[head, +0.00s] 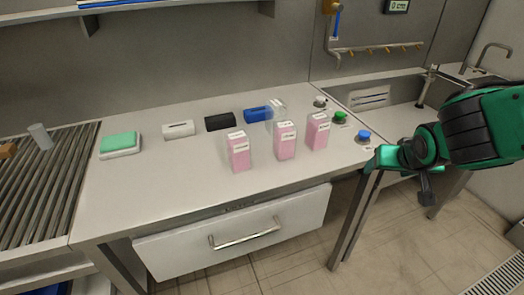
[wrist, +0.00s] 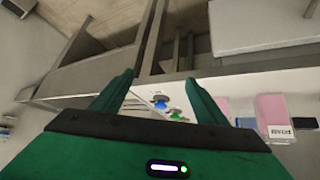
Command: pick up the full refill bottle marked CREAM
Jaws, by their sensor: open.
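Three bottles filled with pink stand upright on the worktop in the head view: a left one (head: 239,155), a middle one (head: 285,145) and a right one (head: 317,132). Each has a white label, too small to read there. A clear, empty-looking container (head: 272,118) stands behind the middle one. In the wrist view a pink bottle (wrist: 270,108) shows at the right with a dark-lettered label that I cannot read for certain; another pink bottle (wrist: 222,104) is beside it. My gripper (head: 381,160) is open and empty, right of the bottles, beyond the worktop's right edge (wrist: 158,85).
Blue (head: 363,135), green (head: 340,117) and white (head: 320,101) caps lie along the worktop's right end. White (head: 178,130), black (head: 219,122) and blue (head: 257,113) blocks line the back. A drawer (head: 270,240) is below, a roller conveyor (head: 35,190) left, a sink right.

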